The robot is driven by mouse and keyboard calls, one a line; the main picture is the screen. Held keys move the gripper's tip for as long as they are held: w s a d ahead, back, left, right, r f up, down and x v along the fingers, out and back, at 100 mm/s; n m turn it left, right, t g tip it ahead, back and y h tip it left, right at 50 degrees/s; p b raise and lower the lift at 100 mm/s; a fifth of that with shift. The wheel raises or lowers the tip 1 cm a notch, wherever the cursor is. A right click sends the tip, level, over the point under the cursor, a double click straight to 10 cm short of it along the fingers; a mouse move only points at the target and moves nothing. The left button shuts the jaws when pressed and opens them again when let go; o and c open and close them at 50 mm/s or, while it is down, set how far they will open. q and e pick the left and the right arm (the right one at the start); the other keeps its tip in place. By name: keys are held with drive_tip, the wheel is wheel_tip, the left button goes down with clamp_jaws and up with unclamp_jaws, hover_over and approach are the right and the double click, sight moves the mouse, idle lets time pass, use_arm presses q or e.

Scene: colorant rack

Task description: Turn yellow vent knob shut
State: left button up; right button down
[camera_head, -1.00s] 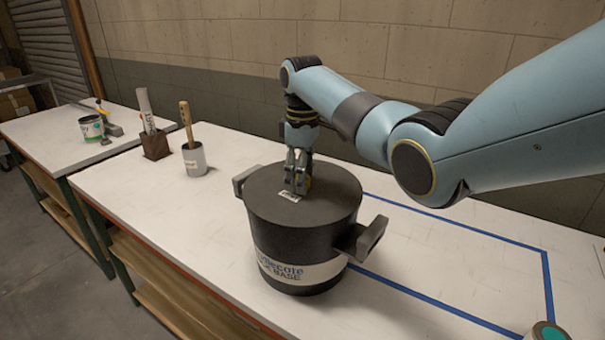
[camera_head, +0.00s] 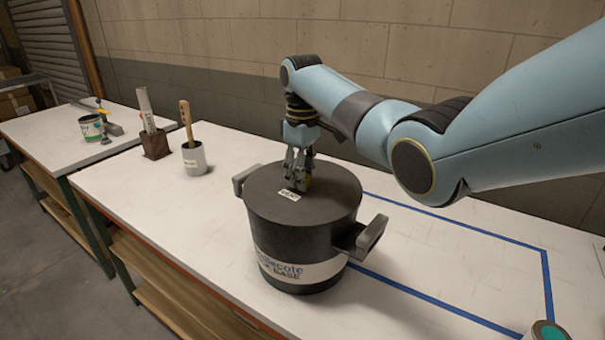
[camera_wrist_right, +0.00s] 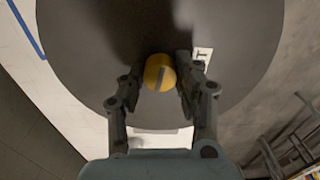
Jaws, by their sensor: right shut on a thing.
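The yellow vent knob (camera_wrist_right: 159,72) sits on the dark lid of the black pot (camera_head: 290,196). In the right wrist view the knob is round, with a grey bar across its top. My right gripper (camera_head: 299,184) points down at the lid, its fingers on either side of the knob and shut on it. In the right wrist view the right gripper (camera_wrist_right: 160,82) has one finger left and one right of the knob. A small white vent label (camera_head: 289,195) lies on the lid beside the fingers. In the head view the fingers mostly hide the knob. My left gripper is not in view.
The pot has side handles, one at the right (camera_head: 364,237). A white cup with a wooden stick (camera_head: 194,158) and a brown block holder (camera_head: 155,145) stand left of it. Blue tape (camera_head: 460,222) marks the table at right. A teal-topped can (camera_head: 547,332) is at the lower right.

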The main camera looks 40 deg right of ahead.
drive_tip(key=m, duration=0.4)
drive_tip(key=shift+m, duration=0.3)
drive_tip(key=m, duration=0.3)
drive_tip(key=shift+m, duration=0.3)
drive_tip(key=m, duration=0.4)
drive_tip(key=shift+m, duration=1.8)
drive_tip(key=c, duration=0.9)
unclamp_jaws()
drive_tip(key=shift+c, duration=0.2)
drive_tip(key=shift+r, duration=0.1)
